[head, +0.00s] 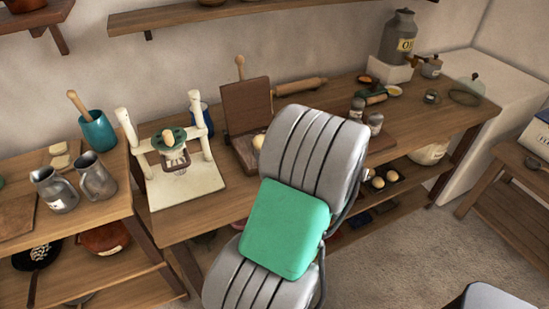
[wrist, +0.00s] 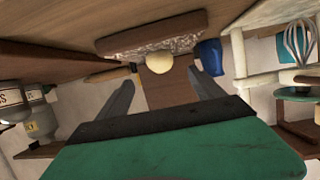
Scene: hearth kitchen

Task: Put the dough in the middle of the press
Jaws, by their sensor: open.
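The dough is a small pale ball (head: 258,141) by the wooden press, close to its open lid; it also shows in the wrist view (wrist: 159,63). The press has a dark wooden lid (head: 246,104) standing up and a flat base (head: 243,151), whose right part is hidden behind my arm. I cannot tell exactly where the dough sits on the base. My gripper (wrist: 160,80) is open and empty, its two fingers apart, with the dough ahead of the gap between them. In the head view my arm hides the gripper.
A cream stand with posts (head: 184,184) is left of the press, with a blue cup (head: 201,117) behind. A rolling pin (head: 300,87) lies behind right. Shaker jars (head: 357,109) stand right of my arm. A teal crock (head: 97,130) and metal jugs (head: 55,189) are far left.

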